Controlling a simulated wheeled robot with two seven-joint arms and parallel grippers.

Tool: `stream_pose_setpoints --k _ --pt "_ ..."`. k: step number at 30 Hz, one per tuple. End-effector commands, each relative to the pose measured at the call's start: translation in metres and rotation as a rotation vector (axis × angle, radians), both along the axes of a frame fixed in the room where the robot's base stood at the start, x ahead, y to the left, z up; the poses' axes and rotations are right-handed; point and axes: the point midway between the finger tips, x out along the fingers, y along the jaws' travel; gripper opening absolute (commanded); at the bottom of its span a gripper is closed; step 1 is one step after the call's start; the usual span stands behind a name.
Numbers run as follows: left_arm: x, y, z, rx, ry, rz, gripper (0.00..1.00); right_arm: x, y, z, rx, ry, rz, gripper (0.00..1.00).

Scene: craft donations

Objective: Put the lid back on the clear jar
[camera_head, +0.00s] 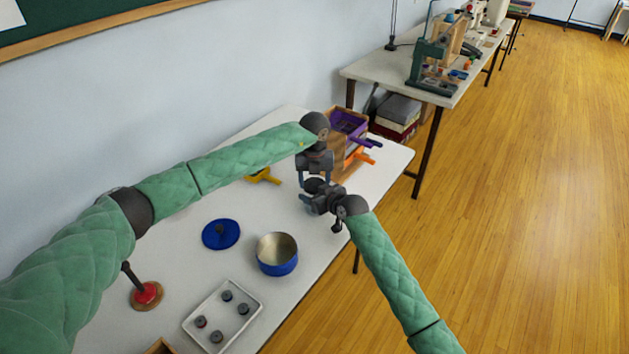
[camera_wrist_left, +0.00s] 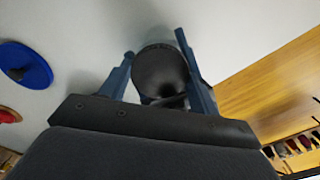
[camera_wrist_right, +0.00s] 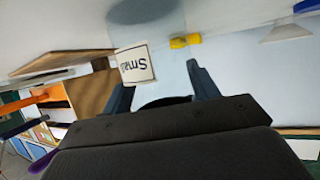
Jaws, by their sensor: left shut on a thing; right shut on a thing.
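My left gripper (camera_head: 313,176) is shut on the dark lid (camera_wrist_left: 160,72), which shows as a black disc between its fingers in the left wrist view. My right gripper (camera_head: 311,196) is close below the left one, over the table's far part. It is shut on the clear jar (camera_wrist_right: 147,18), a see-through body with a white label (camera_wrist_right: 136,64) in the right wrist view. A dark shape, likely the lid, shows between the right fingers. The jar is mostly hidden in the head view. Whether lid and jar touch I cannot tell.
A blue pot (camera_head: 277,258), a blue lid (camera_head: 221,234) with a dark knob, and a white tray (camera_head: 190,322) with several dark pieces stand on the table. A red-topped stand (camera_head: 147,296) is at left. A wooden box with a purple bin (camera_head: 347,122) is behind the grippers.

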Motion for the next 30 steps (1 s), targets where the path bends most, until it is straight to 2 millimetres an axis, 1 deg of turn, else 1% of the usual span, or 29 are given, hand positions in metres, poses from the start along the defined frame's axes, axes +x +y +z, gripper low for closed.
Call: stream_pose_setpoints --k 3,6,14,15,17,18,30 --pt "0.0007 0.0008 0.0005 0.001 -0.001 -0.091 0.34 0.0004 -0.0006 0.0002 0.0 0.0 -0.001 0.0" --pt "0.0004 0.0009 -0.0002 0.001 -0.001 -0.128 0.34 0.0004 -0.0006 0.0001 0.0 0.0 -0.001 0.0" --pt "0.0003 0.0008 -0.0002 0.001 0.0 -0.131 0.34 0.0004 -0.0008 0.0002 0.0 0.0 -0.001 0.0" --pt "0.0004 0.0009 -0.0002 0.001 0.0 -0.131 0.7 0.0004 -0.0009 0.0002 0.0 0.0 -0.001 0.0" --pt "0.0003 0.0008 -0.0002 0.001 0.0 -0.131 0.81 0.0004 -0.0007 0.0002 0.0 0.0 -0.001 0.0" --pt "0.0003 0.0005 -0.0002 0.0 0.0 -0.131 0.84 0.0004 -0.0005 0.0002 0.0 0.0 -0.001 0.0" --pt "-0.0007 -0.002 0.0002 -0.003 0.0 -0.133 0.84 -0.0003 0.0014 0.0006 0.001 0.0 0.002 0.0"
